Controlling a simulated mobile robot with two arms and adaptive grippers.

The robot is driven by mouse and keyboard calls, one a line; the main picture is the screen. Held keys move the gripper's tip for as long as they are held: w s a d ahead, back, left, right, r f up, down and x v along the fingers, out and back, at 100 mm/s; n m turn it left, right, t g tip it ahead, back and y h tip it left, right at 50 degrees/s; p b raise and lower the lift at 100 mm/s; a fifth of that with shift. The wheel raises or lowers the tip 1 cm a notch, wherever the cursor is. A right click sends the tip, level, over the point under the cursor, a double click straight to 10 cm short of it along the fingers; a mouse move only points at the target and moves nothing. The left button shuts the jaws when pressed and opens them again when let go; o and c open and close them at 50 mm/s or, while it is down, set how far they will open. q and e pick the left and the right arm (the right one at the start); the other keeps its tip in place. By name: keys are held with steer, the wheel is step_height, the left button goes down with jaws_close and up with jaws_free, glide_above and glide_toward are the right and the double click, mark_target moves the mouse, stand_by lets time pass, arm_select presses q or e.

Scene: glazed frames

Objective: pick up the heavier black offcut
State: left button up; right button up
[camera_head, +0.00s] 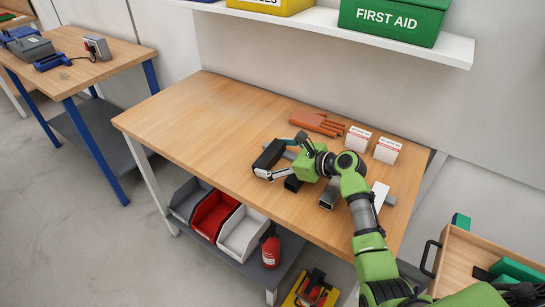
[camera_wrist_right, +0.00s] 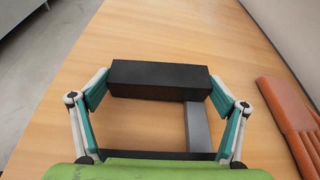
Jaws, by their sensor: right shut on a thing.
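My right gripper (camera_head: 279,158) is shut on a long black offcut (camera_head: 267,154), with one finger at each end. In the right wrist view the black offcut (camera_wrist_right: 160,76) spans between the two teal finger pads (camera_wrist_right: 160,95). I cannot tell whether it touches the table or hangs just above it. A second black offcut (camera_head: 292,183) lies on the table beneath my right gripper, partly hidden; a dark strip (camera_wrist_right: 160,155) shows at the bottom of the wrist view. The pictures do not show which is heavier. My left gripper is out of view.
A grey bar (camera_wrist_right: 197,127) lies beside the held offcut. A grey metal tube (camera_head: 328,196) and a white block (camera_head: 380,194) lie nearer my arm. Orange gloves (camera_head: 318,123) and two white boxes (camera_head: 357,138) (camera_head: 387,150) sit at the back. The table's left half (camera_head: 195,115) is clear.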

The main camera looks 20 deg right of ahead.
mark_target(274, 155)
steer(key=shift+r, duration=0.5)
step_height(274, 155, up, 2)
steer(key=shift+r, duration=0.2)
steer(key=s+a+r, duration=0.3)
steer(key=s+r, duration=0.6)
steer(key=s, duration=0.4)
steer(key=shift+s+r, duration=0.3)
steer(key=shift+s, duration=0.05)
